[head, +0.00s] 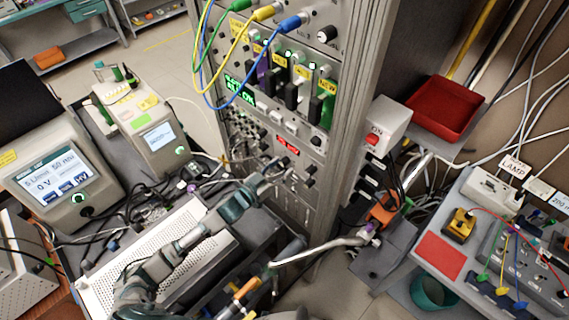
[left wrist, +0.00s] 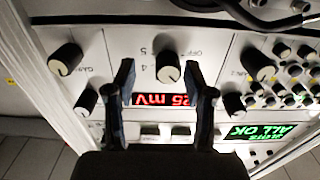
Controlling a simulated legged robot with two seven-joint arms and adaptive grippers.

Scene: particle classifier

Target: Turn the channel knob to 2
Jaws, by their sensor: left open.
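In the left wrist view a black knob with a pale cap (left wrist: 168,70) sits on a white panel, which appears upside down. The marks 4, 5 and what looks like OFF are printed around it. I cannot read its name or its pointer setting surely. My left gripper (left wrist: 160,80) is open, with one finger on either side of this knob; contact cannot be told. In the head view my left gripper (head: 277,166) reaches the rack's front below a small red display (head: 288,146), and the knob cannot be made out. My right gripper is not seen.
Other black knobs flank it on the left (left wrist: 66,58) and right (left wrist: 258,64). A red mV display (left wrist: 163,100) and a green text display (left wrist: 258,132) are close by. In the head view, blue, yellow and green cables (head: 222,95) hang before the rack's upper panels.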

